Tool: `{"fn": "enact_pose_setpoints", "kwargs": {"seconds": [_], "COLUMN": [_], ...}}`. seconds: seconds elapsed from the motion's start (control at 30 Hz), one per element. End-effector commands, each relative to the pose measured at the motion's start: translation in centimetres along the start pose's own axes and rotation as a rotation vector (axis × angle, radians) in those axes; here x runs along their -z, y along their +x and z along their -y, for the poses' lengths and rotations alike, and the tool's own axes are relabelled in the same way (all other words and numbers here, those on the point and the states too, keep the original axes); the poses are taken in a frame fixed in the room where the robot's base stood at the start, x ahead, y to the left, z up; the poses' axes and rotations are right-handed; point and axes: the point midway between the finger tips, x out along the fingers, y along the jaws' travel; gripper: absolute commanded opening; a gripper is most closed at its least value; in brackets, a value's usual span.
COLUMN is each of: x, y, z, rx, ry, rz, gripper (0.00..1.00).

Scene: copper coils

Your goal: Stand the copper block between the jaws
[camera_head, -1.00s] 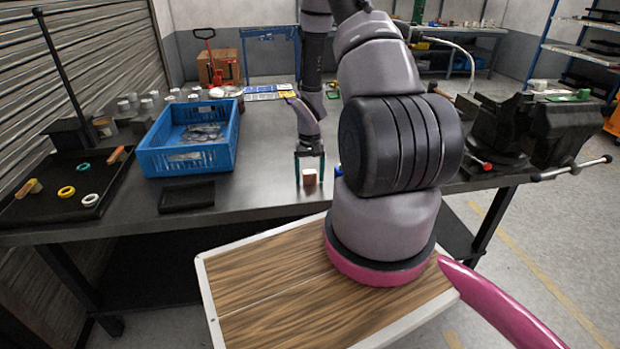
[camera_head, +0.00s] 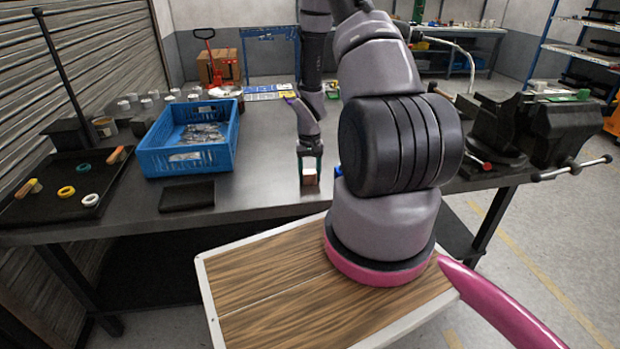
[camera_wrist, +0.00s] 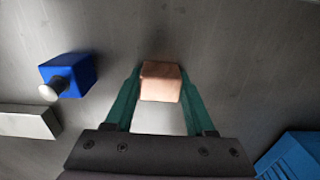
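The copper block (camera_head: 310,179) is on the near part of the grey workbench (camera_head: 262,177), left of my arm's base. In the wrist view the copper block (camera_wrist: 161,82) sits between the tips of my gripper (camera_wrist: 160,88), with a green finger against each side. My gripper (camera_head: 310,172) is low over the bench and shut on the block. Whether the block touches the bench is hard to tell. A dark vise (camera_head: 560,132) with its jaws stands on the bench at the right, well away from my gripper.
A blue crate (camera_head: 190,160) with metal pieces stands left of my gripper. A black tray (camera_head: 50,222) with rings lies at far left, and a small dark plate (camera_head: 187,196) lies before the crate. A blue block with a silver knob (camera_wrist: 68,75) is near the gripper.

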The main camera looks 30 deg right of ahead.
Motion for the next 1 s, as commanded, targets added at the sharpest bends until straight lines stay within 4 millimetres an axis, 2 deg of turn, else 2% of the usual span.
{"fn": "enact_pose_setpoints", "kwargs": {"seconds": [0.33,1.0], "x": [0.1,0.1], "y": [-0.3,-4.1], "z": [0.0,0.0], "rx": [0.000,0.001], "ry": [0.000,0.000], "rz": [-0.002,-0.002], "gripper": [0.06,0.06]}}
